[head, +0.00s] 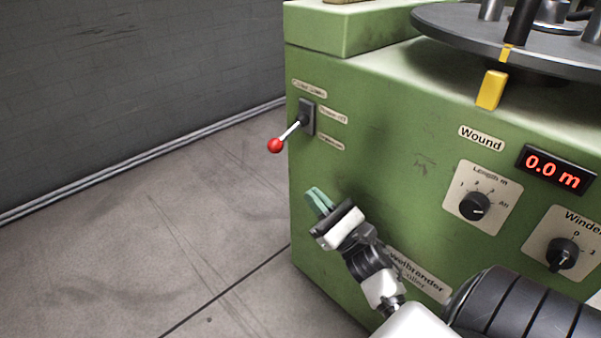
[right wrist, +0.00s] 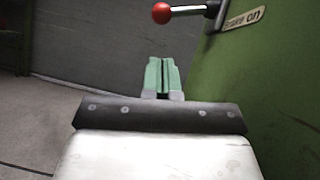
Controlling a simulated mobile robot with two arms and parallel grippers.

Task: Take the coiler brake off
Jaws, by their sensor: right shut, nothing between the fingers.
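The coiler brake is a lever with a red ball knob (head: 275,145) on a silver rod, coming out of a dark slot plate (head: 307,117) at the left of the green machine's front. Small labels sit beside the plate, too small to read in the head view. In the right wrist view the red knob (right wrist: 161,13) is at the top, with a label (right wrist: 243,19) ending in "on" by the rod. My right gripper (head: 317,200) is shut and empty, below the lever and apart from it. Its green fingertips (right wrist: 163,76) point toward the wall. My left gripper is not in view.
The green machine (head: 390,140) fills the right side. It carries a grey round table (head: 460,30) with a yellow block (head: 491,90) below its rim, a 0.0 m display (head: 556,169) and two dials. Left of the machine, the floor (head: 130,240) is clear up to the grey wall (head: 130,90).

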